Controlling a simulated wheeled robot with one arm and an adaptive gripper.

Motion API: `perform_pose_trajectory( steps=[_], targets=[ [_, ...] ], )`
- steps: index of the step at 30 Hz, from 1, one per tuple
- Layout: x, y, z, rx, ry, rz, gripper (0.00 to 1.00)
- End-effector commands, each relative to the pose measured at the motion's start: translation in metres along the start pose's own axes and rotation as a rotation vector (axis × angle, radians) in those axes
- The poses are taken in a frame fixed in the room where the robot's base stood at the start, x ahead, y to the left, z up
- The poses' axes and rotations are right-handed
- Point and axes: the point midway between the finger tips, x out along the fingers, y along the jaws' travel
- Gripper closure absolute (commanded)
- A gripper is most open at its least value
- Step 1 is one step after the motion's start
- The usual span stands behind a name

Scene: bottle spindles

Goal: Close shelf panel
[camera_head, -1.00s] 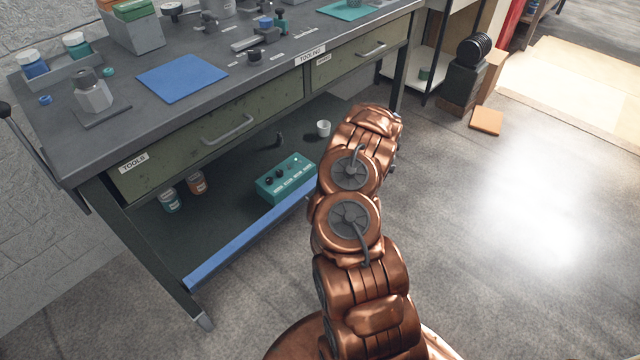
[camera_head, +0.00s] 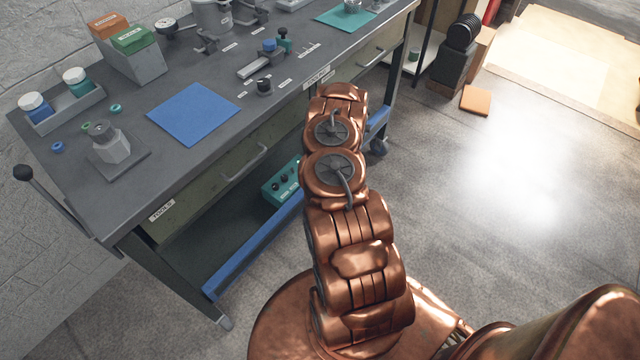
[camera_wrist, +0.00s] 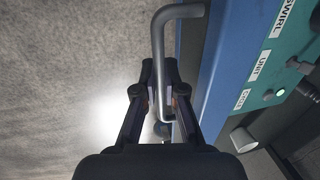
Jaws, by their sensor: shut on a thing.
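The blue shelf panel (camera_head: 255,248) runs along the front of the lower shelf under the workbench, and its far end shows to the right of my arm. In the wrist view the blue panel (camera_wrist: 218,60) stands right of my gripper, with a grey bent-rod handle (camera_wrist: 158,45) along its side. My gripper (camera_wrist: 160,95) is shut on that handle, one finger on each side. In the head view my copper arm hides my gripper, the handle and the middle of the panel.
A teal box (camera_head: 283,185) with knobs sits on the shelf behind the panel. The closed drawer (camera_head: 215,190) and workbench top (camera_head: 150,195) are above. The floor (camera_head: 500,180) to the right is clear.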

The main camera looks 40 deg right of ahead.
Motion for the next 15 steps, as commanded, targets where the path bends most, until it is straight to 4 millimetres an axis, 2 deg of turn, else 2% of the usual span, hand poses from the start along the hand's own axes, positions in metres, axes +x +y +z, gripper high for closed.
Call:
perform_pose_trajectory(
  steps=[15],
  targets=[
    [-0.0003,0.007,0.0048,-0.002,-0.009,0.023,1.0]
  ],
)
